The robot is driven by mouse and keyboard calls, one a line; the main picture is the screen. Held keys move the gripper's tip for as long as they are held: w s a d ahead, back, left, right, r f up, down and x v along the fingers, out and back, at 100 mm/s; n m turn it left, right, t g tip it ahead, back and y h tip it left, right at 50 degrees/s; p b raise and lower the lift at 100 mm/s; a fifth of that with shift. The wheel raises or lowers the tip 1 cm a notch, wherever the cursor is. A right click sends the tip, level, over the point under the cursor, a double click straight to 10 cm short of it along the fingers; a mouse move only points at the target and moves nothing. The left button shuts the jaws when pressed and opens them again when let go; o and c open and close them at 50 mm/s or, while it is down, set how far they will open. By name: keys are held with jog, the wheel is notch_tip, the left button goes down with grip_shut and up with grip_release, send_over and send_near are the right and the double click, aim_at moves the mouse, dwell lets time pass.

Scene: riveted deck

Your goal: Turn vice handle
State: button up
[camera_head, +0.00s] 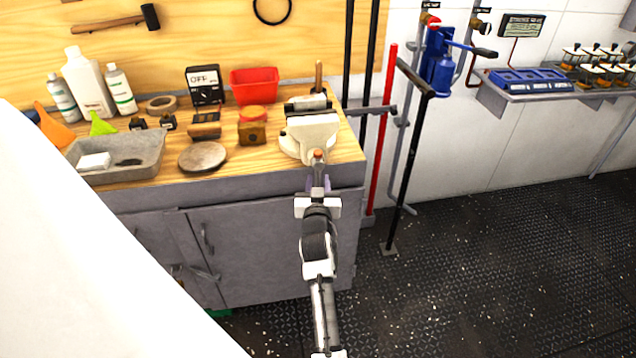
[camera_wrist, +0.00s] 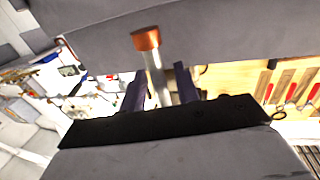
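The pale vice (camera_head: 312,130) sits at the right front corner of the wooden workbench. Its handle is a metal rod with an orange end cap (camera_head: 318,155), pointing towards my arm. In the wrist view the handle rod (camera_wrist: 154,66) and its orange cap (camera_wrist: 146,38) stand up between my two dark fingers. My gripper (camera_head: 318,184) is at the front of the vice; it also shows in the wrist view (camera_wrist: 160,78). The fingers stand apart on either side of the rod, with a narrow gap visible on the right side. The lower rod is partly hidden behind the gripper body.
A red pole (camera_head: 382,130) stands right of the bench. The floor at right is clear.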

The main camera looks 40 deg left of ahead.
jog(key=shift+c, duration=0.4)
grip_shut()
